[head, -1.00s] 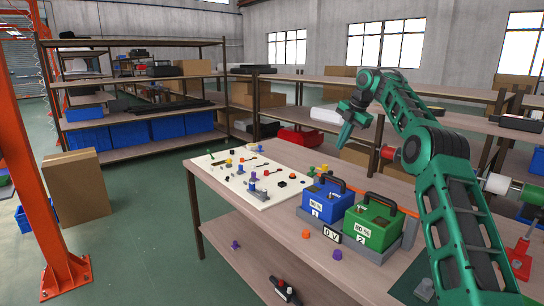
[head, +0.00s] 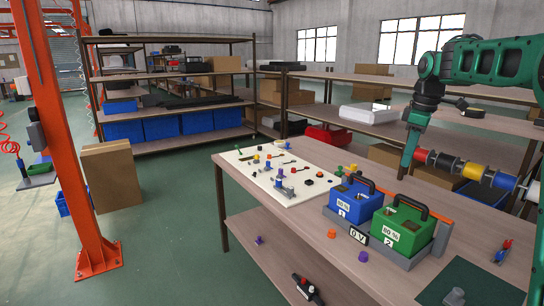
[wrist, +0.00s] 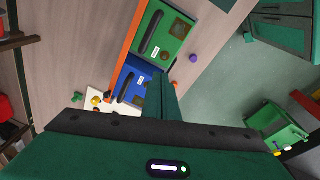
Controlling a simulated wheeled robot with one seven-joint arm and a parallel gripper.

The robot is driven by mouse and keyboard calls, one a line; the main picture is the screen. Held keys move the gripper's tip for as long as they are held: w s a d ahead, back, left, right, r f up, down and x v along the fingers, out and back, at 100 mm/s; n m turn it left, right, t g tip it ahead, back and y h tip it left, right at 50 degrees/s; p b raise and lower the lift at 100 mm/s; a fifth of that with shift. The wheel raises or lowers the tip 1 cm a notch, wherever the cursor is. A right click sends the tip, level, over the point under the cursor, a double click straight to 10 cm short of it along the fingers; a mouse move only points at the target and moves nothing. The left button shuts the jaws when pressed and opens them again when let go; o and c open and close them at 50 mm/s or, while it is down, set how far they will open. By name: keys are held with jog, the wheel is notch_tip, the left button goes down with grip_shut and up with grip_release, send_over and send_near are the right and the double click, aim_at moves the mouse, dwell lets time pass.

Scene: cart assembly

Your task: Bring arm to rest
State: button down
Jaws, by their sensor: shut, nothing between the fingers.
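My gripper (head: 404,174) is shut and empty, pointing down above the workbench (head: 300,238) behind the battery boxes in the head view. Its dark green fingers also show in the wrist view (wrist: 165,88). My green arm reaches in from the upper right of the head view. The blue box (head: 355,201) marked 1 and the green box (head: 402,229) marked 2 stand upright in a grey holder with a "0 V" label. Both boxes also show in the wrist view, the green one (wrist: 168,35) above the blue one (wrist: 130,88).
A white board (head: 280,172) with several coloured parts lies at the bench's far left. Wire spools (head: 470,170) stand at the right. Small purple and orange parts lie near the front edge.

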jog(key=s+f+m, duration=0.5)
jog(key=s, duration=0.9)
jog(key=s+d+f+m+g, duration=0.1)
jog(key=s+f+m, duration=0.4)
jog(key=s, duration=0.9)
jog(key=s+f+m+g, duration=0.1)
jog(key=s+f+m, duration=0.5)
jog(key=s, duration=0.9)
jog(key=shift+d+m, duration=0.3)
jog(key=shift+m, duration=0.2)
jog(key=shift+f, duration=0.1)
jog(key=shift+w+f, duration=0.2)
jog(key=shift+w, duration=0.3)
jog(key=shift+s, duration=0.1)
